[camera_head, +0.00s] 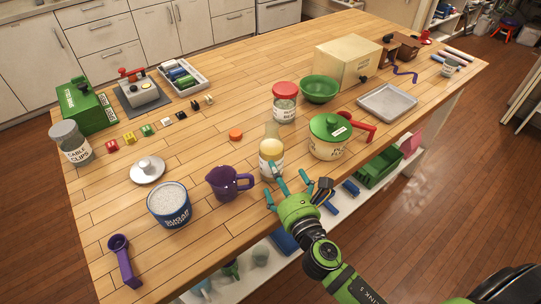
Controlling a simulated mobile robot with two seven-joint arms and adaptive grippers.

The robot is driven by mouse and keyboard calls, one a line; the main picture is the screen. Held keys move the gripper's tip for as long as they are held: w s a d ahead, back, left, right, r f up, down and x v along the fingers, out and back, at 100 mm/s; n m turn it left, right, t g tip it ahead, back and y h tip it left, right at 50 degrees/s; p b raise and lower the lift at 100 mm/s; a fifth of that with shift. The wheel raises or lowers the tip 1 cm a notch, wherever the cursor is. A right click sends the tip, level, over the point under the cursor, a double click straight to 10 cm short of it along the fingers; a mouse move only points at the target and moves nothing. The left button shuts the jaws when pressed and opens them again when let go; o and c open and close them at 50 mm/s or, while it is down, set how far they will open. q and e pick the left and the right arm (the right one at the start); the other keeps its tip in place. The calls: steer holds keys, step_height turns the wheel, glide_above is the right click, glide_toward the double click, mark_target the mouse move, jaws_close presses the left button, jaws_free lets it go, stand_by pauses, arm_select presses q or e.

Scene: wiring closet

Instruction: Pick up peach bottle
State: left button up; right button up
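The peach bottle (271,157) stands upright on the wooden table, near its front edge. It is clear glass with a pale peach-yellow lower part and a narrow neck. My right gripper (287,180), green with teal fingers, comes in from the lower right at the table's front edge. Its fingers are spread apart with nothing seen between them. One finger overlaps the bottle's lower right side in the picture; I cannot tell whether it touches. My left gripper is not in view.
A purple measuring cup (224,183) stands left of the bottle, and a green-lidded pot (327,148) stands to the right. A red-lidded jar (285,110) is behind, with an orange disc (236,134) nearby. A sugar tub (169,206) is farther left. Shelves lie below the front edge.

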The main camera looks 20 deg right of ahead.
mark_target(268, 160)
steer(key=shift+w+a+n+y, duration=0.2)
steer(key=shift+a+n+y, duration=0.3)
steer(key=shift+n, duration=0.4)
steer(key=shift+w+r+n, duration=0.1)
steer(key=shift+w+n, duration=0.15)
steer(key=shift+n, duration=0.05)
steer(key=w, duration=0.2)
steer(key=w+p, duration=0.1)
steer(key=w, duration=0.2)
steer(key=shift+w+a, duration=0.2)
steer(key=shift+w, duration=0.5)
steer(key=c, duration=1.3)
